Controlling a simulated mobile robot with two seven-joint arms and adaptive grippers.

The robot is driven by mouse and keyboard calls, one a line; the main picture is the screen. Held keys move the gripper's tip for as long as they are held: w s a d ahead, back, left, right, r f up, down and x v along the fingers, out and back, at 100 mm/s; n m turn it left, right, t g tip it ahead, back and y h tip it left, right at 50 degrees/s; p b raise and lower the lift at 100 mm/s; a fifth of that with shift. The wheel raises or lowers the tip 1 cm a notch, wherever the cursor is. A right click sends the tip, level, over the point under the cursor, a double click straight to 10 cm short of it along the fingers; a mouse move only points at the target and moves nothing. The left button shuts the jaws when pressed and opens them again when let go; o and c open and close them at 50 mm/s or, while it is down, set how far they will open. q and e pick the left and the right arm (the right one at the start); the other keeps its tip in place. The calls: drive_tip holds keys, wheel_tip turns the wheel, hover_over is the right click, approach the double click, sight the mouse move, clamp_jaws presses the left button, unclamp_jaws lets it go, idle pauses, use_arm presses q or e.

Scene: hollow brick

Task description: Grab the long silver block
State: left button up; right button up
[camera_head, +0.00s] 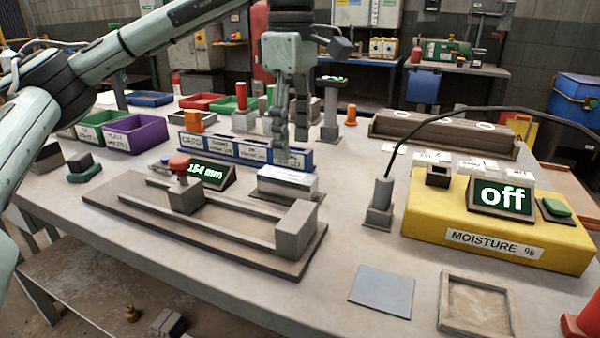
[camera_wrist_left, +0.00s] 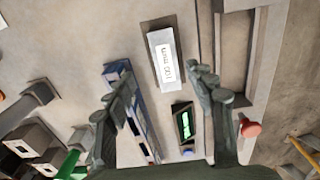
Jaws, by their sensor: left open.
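The long silver block (camera_head: 287,182) lies on a dark flat base on the table, behind the measuring fixture, with a white label on one side. In the left wrist view the block (camera_wrist_left: 155,78) is ahead of the fingertips, between their lines, its label reading upside down. My left gripper (camera_head: 291,148) points down above and slightly behind the block in the head view, apart from it. In the wrist view its two fingers (camera_wrist_left: 161,80) are spread wide with nothing between them. My right gripper is not in view.
A grey fixture (camera_head: 150,207) with a red-topped knob and a green display (camera_head: 206,172) stand beside the block. A yellow moisture meter (camera_head: 490,235) sits right; the table between is mostly clear.

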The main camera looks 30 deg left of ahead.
sight(287, 174)
use_arm(q)
drive_tip(key=f, duration=0.4)
drive_tip(key=s+f, duration=0.1)
drive_tip(key=f, duration=0.1)
drive_tip(key=shift+a+f, duration=0.3)
drive_tip(key=shift+a, duration=0.05)
drive_tip(key=shift+f, duration=0.3)
drive_tip(key=shift+c, duration=0.3)
clamp_jaws()
drive_tip(key=shift+w+r, duration=0.1)
